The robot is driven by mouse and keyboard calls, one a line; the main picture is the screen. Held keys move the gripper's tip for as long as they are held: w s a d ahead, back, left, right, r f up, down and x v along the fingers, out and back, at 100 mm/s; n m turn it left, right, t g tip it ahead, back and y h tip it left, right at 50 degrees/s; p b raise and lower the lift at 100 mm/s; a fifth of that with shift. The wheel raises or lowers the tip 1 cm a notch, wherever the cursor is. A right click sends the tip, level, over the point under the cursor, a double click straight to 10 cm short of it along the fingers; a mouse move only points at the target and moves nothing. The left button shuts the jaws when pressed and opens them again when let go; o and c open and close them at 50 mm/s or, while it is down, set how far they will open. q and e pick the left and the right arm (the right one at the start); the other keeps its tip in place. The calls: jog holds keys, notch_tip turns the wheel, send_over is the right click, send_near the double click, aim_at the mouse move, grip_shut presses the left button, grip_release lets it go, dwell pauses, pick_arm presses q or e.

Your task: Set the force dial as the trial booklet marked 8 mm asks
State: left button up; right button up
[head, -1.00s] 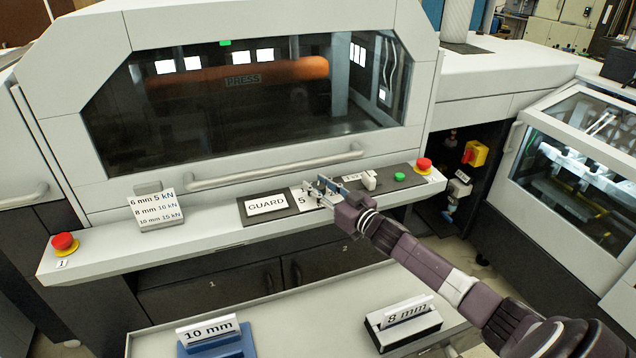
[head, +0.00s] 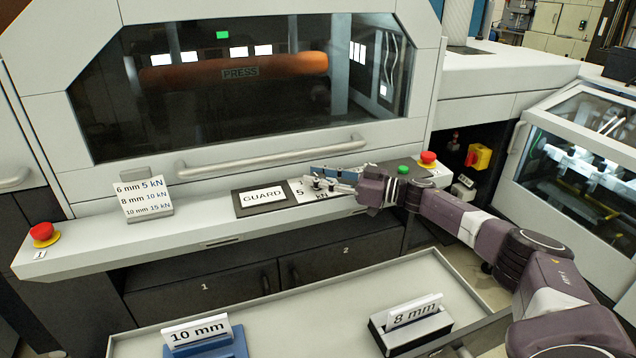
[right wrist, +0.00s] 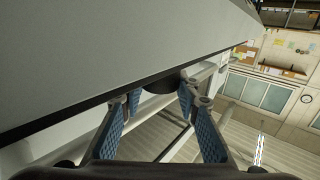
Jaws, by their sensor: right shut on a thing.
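The force dial's plate (head: 299,190) is on the press's front ledge, with "5" and "kN" showing. My right gripper (head: 318,180) is at this plate, its fingers hiding the dial and most of the scale, so the setting cannot be read. In the right wrist view, a dark round knob (right wrist: 160,84) sits between the blue-padded fingers, which are shut on it. The booklet marked 8 mm (head: 414,312) stands in a black-and-white holder on the table. The chart card (head: 144,198) reads 6 mm 5 kN, 8 mm 10 kN, 10 mm 15 kN. My left gripper is out of view.
A GUARD label (head: 263,195) lies left of the dial. A green button (head: 403,169) and a red stop button (head: 428,158) are to its right. Another red button (head: 43,232) is at the left. The booklet marked 10 mm (head: 197,330) stands on the table (head: 290,318).

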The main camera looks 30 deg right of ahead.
dwell(0.4)
jog(key=o, duration=1.2)
jog(key=shift+w, duration=0.1)
jog(key=v, duration=1.2)
